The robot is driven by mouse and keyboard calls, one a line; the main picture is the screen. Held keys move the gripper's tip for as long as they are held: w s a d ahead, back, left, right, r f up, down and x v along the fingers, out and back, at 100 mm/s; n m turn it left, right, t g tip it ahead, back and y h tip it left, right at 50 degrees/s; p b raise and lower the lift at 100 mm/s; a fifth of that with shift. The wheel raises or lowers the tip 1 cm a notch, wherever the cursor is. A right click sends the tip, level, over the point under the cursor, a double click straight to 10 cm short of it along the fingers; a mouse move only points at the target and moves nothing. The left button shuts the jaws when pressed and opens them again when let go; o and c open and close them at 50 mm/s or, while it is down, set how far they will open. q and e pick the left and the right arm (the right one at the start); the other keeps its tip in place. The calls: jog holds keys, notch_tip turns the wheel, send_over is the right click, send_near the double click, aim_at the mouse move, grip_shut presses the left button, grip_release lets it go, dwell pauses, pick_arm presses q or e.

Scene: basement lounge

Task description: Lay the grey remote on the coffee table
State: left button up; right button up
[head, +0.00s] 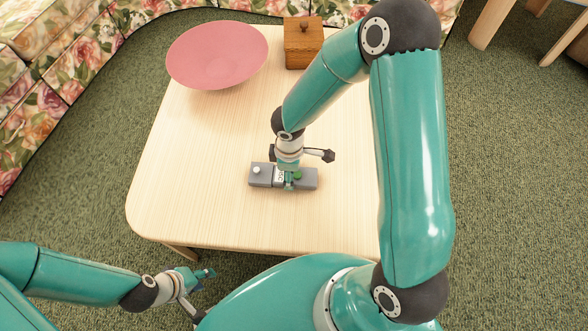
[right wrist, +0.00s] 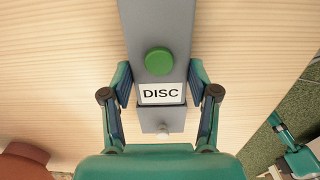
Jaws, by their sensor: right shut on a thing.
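The grey remote (head: 309,179) is a long grey bar with a green button, a white DISC label and a pale knob at its left end. My right gripper (head: 285,182) is shut across its middle, over the coffee table (head: 190,185). In the right wrist view the remote (right wrist: 147,30) sits between the two fingers of this gripper (right wrist: 160,82). It looks level and at or close to the tabletop; I cannot tell whether it touches. My left gripper (head: 206,293) is open and empty, off the table's near edge.
A pink bowl (head: 217,55) stands at the table's far left, with a lidded wooden box (head: 303,45) right of it. The table is clear around the remote. A floral sofa (head: 45,100) curves behind and left; green carpet (head: 510,190) lies around.

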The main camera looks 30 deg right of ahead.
jog(key=o, duration=1.3)
jog(key=shift+o, duration=0.2)
jog(key=shift+r+p, duration=0.35)
jog(key=shift+r, duration=0.05)
notch_tip(320, 180, up, 11)
jog(key=p, duration=0.4)
jog(key=shift+r+p, duration=0.15)
jog(key=shift+p, duration=0.25)
jog(key=shift+s, duration=0.1)
